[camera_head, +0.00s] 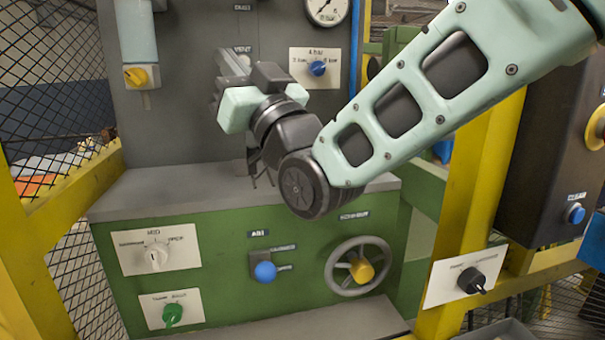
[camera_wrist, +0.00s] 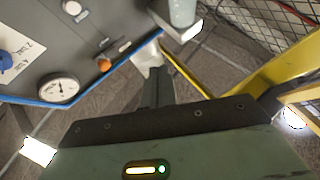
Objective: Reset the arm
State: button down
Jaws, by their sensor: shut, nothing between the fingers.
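My gripper (camera_head: 231,65) is in front of the upper grey panel in the head view, left of the blue knob on its white plate. Its fingers point up and to the left, and nothing is held in them. In the wrist view my gripper's fingers (camera_wrist: 157,72) are together, reaching over the floor past the panel's edge. My pale green arm comes in from the upper right of the head view and bends at a dark wrist joint. The arm hides part of the panel and the grey ledge.
The grey panel (camera_head: 190,100) bears a blue knob (camera_head: 317,68) and a gauge (camera_head: 327,8). The green cabinet (camera_head: 215,240) below has a handwheel (camera_head: 358,266), a blue-ball lever (camera_head: 265,271) and a green knob (camera_head: 172,314). Yellow posts (camera_head: 480,160) and mesh (camera_head: 50,80) flank it.

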jog(key=s+d+f+m+g+h, duration=0.1)
jog(key=d+f+g+h, duration=0.2)
jog(key=f, duration=0.5)
jog(key=s+d+f+g+h, duration=0.1)
jog(key=f+g+h, duration=0.3)
jog(key=f, duration=0.4)
jog(key=s+d+f+g+h, duration=0.5)
jog(key=s+d+f, duration=0.3)
jog(key=f, duration=0.3)
jog(key=s+d+f+g+h, duration=0.3)
jog(key=s+d, duration=0.3)
jog(key=s, duration=0.1)
jog(key=s+d+f+g+h, duration=0.2)
jog(key=s+d+f+g, duration=0.1)
jog(key=s+d, duration=0.35)
notch_tip(320, 180, up, 13)
jog(key=s+p, duration=0.1)
jog(key=p, duration=1.1)
jog(key=shift+a+f+m+p, duration=0.15)
jog(key=shift+a+m+p, duration=0.1)
jog(key=shift+m+p, duration=0.1)
